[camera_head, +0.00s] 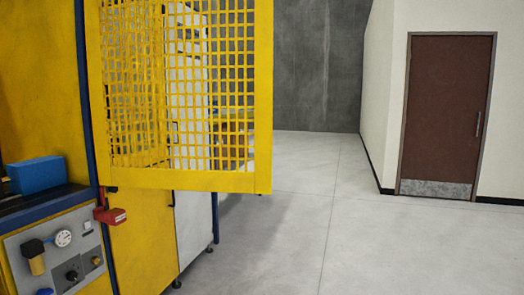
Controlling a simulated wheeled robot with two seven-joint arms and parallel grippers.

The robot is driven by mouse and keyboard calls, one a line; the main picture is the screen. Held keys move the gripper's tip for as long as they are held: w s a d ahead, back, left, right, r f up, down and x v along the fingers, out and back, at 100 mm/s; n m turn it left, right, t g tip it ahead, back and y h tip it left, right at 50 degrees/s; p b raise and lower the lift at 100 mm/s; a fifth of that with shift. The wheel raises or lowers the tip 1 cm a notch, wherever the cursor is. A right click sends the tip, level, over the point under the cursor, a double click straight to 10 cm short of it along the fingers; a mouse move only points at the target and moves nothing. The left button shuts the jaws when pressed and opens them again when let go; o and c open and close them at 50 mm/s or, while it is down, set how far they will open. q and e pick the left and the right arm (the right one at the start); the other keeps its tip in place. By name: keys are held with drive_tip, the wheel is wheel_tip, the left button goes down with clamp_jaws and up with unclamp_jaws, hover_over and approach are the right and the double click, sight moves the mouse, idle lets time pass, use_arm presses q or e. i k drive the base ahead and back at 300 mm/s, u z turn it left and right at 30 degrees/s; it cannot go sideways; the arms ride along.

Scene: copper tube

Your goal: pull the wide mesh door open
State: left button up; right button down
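The wide mesh door (178,180) is a yellow frame with a square yellow grid, in the upper left of the head view. It stands out from the yellow machine (145,235), its right edge free over the grey floor. Its top is cut off by the picture edge. More yellow mesh shows behind its left part. I cannot tell exactly how far it is swung. Neither of my grippers is in view.
A control panel (62,250) with a gauge and knobs and a red part (112,216) are on the machine. A blue box (37,175) sits at left. The floor (350,250) is clear to the right, up to a brown door (445,110) in a white wall.

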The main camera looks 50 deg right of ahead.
sight(260, 181)
drive_tip(key=z, duration=3.85)
drive_tip(key=i, duration=0.15)
drive_tip(key=u, duration=2)
drive_tip(key=i, duration=1.15)
drive_tip(key=u, duration=0.3)
drive_tip(key=i, duration=1.45)
drive_tip(key=u, duration=1.1)
